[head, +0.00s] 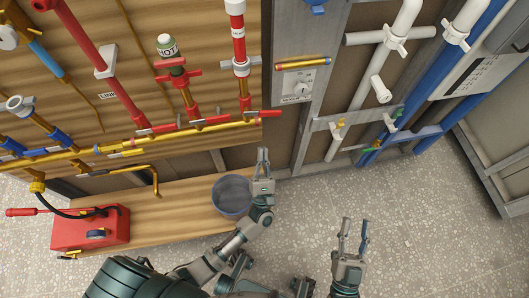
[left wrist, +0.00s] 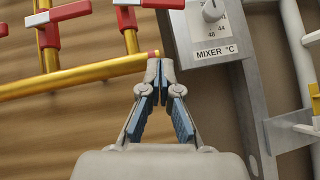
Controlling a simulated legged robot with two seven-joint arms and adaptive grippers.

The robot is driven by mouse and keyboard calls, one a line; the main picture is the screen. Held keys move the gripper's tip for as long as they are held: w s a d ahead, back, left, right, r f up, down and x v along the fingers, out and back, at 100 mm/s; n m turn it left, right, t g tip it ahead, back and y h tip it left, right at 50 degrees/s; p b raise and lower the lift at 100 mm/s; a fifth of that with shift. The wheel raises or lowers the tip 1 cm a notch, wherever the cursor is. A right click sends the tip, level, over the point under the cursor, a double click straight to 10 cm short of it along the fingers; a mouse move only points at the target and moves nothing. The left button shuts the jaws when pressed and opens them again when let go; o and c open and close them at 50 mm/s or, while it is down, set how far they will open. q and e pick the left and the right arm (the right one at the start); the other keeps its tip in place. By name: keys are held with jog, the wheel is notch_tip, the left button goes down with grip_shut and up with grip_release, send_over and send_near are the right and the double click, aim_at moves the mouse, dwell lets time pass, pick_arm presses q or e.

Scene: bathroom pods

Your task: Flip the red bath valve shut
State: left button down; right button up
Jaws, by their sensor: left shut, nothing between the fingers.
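Several red lever handles sit along the yellow pipe (head: 215,129) on the wooden wall; no readable label tells which is the bath valve. The rightmost red lever (head: 268,114) lies sideways near the pipe's right end. In the left wrist view, a red and white handle (left wrist: 126,18) stands above the yellow pipe (left wrist: 80,80), and another red part (left wrist: 162,3) is cut by the top edge. My left gripper (head: 263,150) is shut and empty, below the rightmost lever and apart from it. Its closed tips (left wrist: 160,66) appear near the pipe's end. My right gripper (head: 355,222) is open and empty over the floor.
A grey mixer panel (head: 298,86) stands right of the levers. A wooden bench (head: 160,207) carries a red toolbox (head: 88,232) and a grey-blue bucket (head: 231,196) beside my left gripper. White and blue pipes (head: 375,125) run at the right. The speckled floor is clear at lower right.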

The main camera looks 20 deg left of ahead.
aim_at(272, 116)
pick_arm(q)
jog(key=w+r, duration=0.5)
jog(key=r, duration=0.3)
jog(key=shift+a+r+h+p, duration=0.2)
jog(key=shift+a+h+p, duration=0.1)
jog(key=shift+p, duration=0.1)
pick_arm(e)
jog(key=shift+w+f+g, duration=0.3)
jog(key=shift+f+g, duration=0.1)
jog(key=shift+f, duration=0.1)
jog(key=shift+w+f+g, duration=0.25)
jog(key=shift+f+g, duration=0.15)
jog(key=shift+f, duration=0.1)
jog(key=shift+d, duration=0.1)
pick_arm(q)
jog(key=shift+w+d, duration=0.1)
